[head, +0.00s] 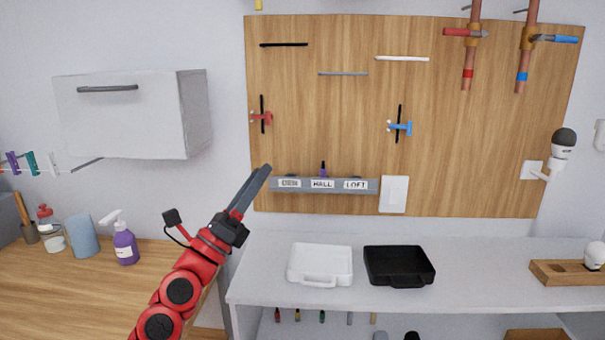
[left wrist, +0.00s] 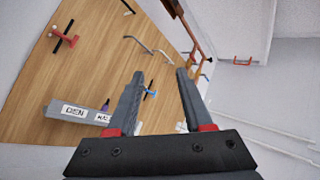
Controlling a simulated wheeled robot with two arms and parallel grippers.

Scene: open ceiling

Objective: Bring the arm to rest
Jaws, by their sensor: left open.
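My left arm (head: 180,289) is red and black and comes in from the lower left in the head view. Its left gripper (head: 262,171) is raised in front of the wall, pointing up and to the right, with its tips near the left edge of the wooden board. In the left wrist view the gripper (left wrist: 160,74) shows two grey fingers spread apart with nothing between them. The wooden board (left wrist: 60,75) lies beyond the fingers. My right gripper is in neither view.
The wooden board (head: 340,120) carries a labelled grey strip (head: 372,187), tools and pipes. A white case (head: 320,263) and a black case (head: 399,265) stand on the white counter (head: 480,260).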

